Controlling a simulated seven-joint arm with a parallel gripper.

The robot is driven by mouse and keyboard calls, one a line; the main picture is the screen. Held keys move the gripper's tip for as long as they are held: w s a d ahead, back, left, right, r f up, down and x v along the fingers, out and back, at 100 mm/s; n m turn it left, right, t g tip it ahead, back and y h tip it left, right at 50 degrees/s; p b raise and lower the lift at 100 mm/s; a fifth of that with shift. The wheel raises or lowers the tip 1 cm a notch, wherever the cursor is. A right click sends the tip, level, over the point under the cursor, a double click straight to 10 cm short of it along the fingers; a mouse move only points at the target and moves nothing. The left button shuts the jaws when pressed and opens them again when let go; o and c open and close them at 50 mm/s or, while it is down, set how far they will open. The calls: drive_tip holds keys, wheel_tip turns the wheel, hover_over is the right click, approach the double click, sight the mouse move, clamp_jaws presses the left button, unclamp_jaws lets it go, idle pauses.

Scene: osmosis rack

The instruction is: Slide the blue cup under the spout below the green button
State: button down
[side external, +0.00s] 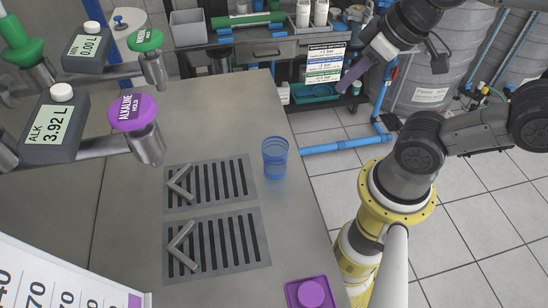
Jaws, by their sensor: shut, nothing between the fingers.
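The translucent blue cup (275,158) stands upright on the grey worktop, just right of the upper drain grate (212,183). The green button (145,40) tops the farther tap, and its metal spout (154,72) hangs below it at the upper left. My gripper (346,86) is shut and empty, up and to the right of the cup and well apart from it. Its fingers point down and left. The upper grate carries a V-shaped metal guide (178,184) near its left end, opening to the right.
A nearer tap has a purple button (131,111) and spout (148,147). A second grate (225,249) with a V guide lies nearer. A purple dish (311,293) sits at the front edge. A number panel (60,280) fills the lower left. The worktop (225,110) behind the cup is clear.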

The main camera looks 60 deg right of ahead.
drive_tip(key=c, duration=1.6)
unclamp_jaws()
drive_tip(key=c, duration=1.3)
unclamp_jaws()
drive_tip(key=shift+c, duration=0.2)
drive_tip(key=o, duration=0.5)
drive_tip(key=w+r+t, duration=0.1)
drive_tip(key=w+d, duration=0.1)
drive_tip(key=w, duration=0.1)
drive_tip(key=shift+d+r+t+h, duration=0.2)
drive_tip(key=shift+r+t+h, duration=0.15)
drive_tip(key=shift+t+h, duration=0.05)
drive_tip(key=shift+o, duration=0.6)
drive_tip(key=w+d+r+n+t+h, duration=0.1)
drive_tip(key=w+d+r+t, duration=0.1)
drive_tip(key=w, duration=0.3)
drive_tip(key=shift+d+t, duration=0.3)
drive_tip(key=shift+d, duration=0.1)
drive_tip(key=w+a+f+n+y, duration=0.3)
drive_tip(key=w+a+f+n, duration=0.1)
drive_tip(key=w+f+n, duration=0.3)
drive_tip(key=s+a+f+n+g+y, duration=0.1)
drive_tip(key=s+f+g+y, duration=0.3)
drive_tip(key=s+f, duration=0.5)
drive_tip(key=shift+s+a+f, duration=0.3)
drive_tip(key=shift+a+f, duration=0.3)
drive_tip(key=shift+f, duration=1.4)
